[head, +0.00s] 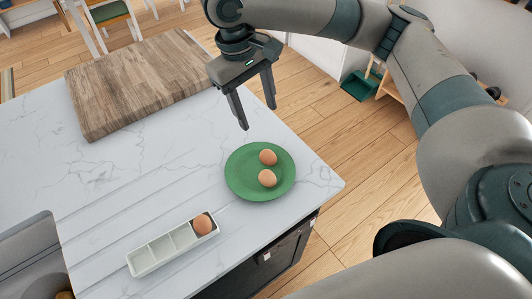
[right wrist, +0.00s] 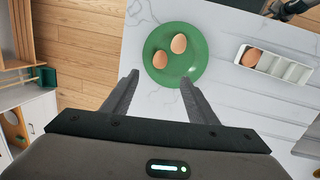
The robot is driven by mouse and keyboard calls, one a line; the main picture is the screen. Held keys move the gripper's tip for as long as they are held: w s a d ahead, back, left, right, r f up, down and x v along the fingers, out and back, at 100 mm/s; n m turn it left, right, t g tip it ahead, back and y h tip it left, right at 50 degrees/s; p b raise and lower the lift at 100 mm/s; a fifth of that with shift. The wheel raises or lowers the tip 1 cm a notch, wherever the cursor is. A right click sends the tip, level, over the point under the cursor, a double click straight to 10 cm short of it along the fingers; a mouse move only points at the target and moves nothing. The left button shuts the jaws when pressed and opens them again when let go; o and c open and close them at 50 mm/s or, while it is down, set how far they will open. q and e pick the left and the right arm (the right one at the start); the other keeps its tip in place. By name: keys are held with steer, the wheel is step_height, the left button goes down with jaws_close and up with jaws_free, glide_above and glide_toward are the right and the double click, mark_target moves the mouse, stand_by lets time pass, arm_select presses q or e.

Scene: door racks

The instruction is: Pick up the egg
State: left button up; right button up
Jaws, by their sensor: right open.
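Two brown eggs lie on a round green plate (head: 244,186) near the counter's corner. One egg (head: 268,157) is farther back and the other egg (head: 267,178) is nearer. A third egg (head: 203,224) sits in the right-end compartment of a white egg tray (head: 142,262). My right gripper (head: 258,115) is open and empty, above the counter behind the plate. In the right wrist view, the plate (right wrist: 193,37) and its eggs show beyond and between the spread fingers (right wrist: 158,92). The left gripper is not in view.
A wooden board (head: 140,80) lies at the back left of the white marble counter (head: 110,180). The counter between board, plate and tray is clear. The counter's right edge drops to a wooden floor (head: 365,165).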

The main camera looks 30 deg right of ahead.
steer(key=p, duration=0.1)
glide_above(269, 155)
steer(key=shift+w+a+f, duration=0.1)
steer(key=shift+a+f, duration=0.05)
steer(key=shift+f, duration=1.85)
steer(key=shift+a+f, duration=0.15)
steer(key=shift+f, duration=1.9)
steer(key=shift+w+a+f, duration=0.1)
steer(key=shift+a+f, duration=0.05)
steer(key=shift+f, duration=1.85)
